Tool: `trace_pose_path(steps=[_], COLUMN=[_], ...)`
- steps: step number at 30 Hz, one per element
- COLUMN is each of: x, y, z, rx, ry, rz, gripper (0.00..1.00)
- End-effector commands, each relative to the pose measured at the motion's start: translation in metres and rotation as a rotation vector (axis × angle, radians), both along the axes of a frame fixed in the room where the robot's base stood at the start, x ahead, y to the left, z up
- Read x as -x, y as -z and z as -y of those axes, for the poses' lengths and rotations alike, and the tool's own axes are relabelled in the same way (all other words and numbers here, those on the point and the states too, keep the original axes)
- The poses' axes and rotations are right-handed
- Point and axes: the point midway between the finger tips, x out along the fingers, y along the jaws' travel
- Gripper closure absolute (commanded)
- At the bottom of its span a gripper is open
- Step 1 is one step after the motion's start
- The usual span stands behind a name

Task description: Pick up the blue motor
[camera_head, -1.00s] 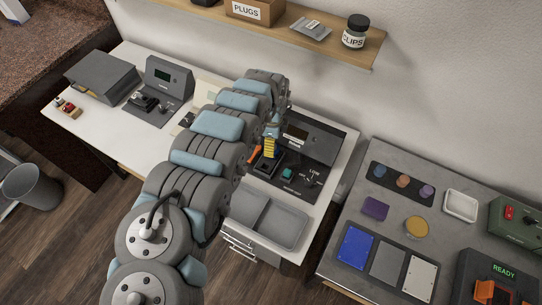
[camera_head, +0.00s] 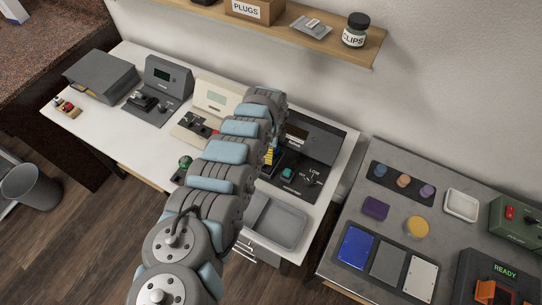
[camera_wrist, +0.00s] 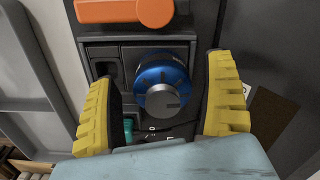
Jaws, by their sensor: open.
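The blue motor (camera_wrist: 163,84) is a round blue part with a grey, slotted front disc. In the wrist view it sits in a dark grey fixture. My gripper (camera_wrist: 164,78) is open, with one yellow ridged finger to the left of the motor and the other to its right. I see a gap on the left side; the right finger is close to the motor, and I cannot tell whether it touches. In the head view my gripper (camera_head: 269,156) is mostly behind my arm, and I cannot make out the motor there.
An orange lever (camera_wrist: 138,10) lies just beyond the motor. A teal button (camera_wrist: 128,127) is near the left finger; it also shows in the head view (camera_head: 288,173). A grey tray (camera_head: 282,225) stands in front of the dark station. The side table (camera_head: 330,262) holds several coloured parts.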

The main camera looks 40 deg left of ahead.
Motion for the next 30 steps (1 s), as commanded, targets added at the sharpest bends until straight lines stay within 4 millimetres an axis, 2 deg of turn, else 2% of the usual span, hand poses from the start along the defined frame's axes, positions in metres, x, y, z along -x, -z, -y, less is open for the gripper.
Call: trace_pose_path(steps=[11, 12, 14, 19, 30], x=[0.0001, 0.0001, 0.0001, 0.0002, 0.0003], y=[0.0041, 0.0041, 0.0041, 0.0042, 0.0036], z=[-0.0010, -0.0010, -0.0009, -0.0009, -0.0009], rx=[-0.002, -0.002, -0.002, -0.002, -0.001], ry=[0.000, 0.000, 0.000, 0.000, 0.000], rz=[0.000, 0.000, 0.000, 0.000, 0.000], gripper=[0.15, 0.19, 0.36, 0.85, 0.86])
